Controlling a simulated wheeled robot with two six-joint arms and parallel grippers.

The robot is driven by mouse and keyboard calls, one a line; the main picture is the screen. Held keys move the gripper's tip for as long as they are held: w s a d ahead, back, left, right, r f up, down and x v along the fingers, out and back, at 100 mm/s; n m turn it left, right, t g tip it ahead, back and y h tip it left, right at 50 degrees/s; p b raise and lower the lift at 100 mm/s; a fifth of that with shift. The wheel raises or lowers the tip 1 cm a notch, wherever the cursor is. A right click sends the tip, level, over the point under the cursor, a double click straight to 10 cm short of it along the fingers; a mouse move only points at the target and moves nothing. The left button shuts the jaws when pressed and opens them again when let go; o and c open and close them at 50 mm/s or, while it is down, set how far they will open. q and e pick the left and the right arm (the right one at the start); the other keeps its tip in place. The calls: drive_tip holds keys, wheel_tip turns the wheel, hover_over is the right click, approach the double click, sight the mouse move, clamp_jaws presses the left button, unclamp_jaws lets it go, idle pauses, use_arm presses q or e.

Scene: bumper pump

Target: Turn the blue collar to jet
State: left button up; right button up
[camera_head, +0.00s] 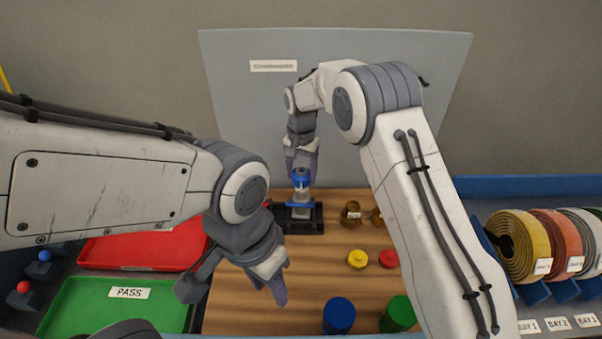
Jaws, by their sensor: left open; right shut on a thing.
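A bottle with a blue collar (301,175) and a clear body (302,194) stands upright in a black holder (303,218) at the back of the wooden table. My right gripper (301,166) comes down from above and is shut on the blue collar; its fingers partly hide the top. The collar's jet marking is too small to read. My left gripper (232,290) is open and empty, lower and nearer, above the table's left side by the green tray.
A red tray (120,250) and a green PASS tray (75,308) lie left. Brown jars (350,213), yellow (358,259) and red (389,258) caps, and blue (339,315) and green (398,314) cylinders stand on the table (310,270). Hose rolls (525,245) sit right.

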drive_tip(key=o, duration=1.4)
drive_tip(key=shift+r, duration=0.15)
drive_tip(key=shift+r+b, duration=0.3)
wheel_tip(320, 180, up, 10)
drive_tip(key=shift+f+b, duration=0.15)
drive_tip(key=shift+b, duration=1)
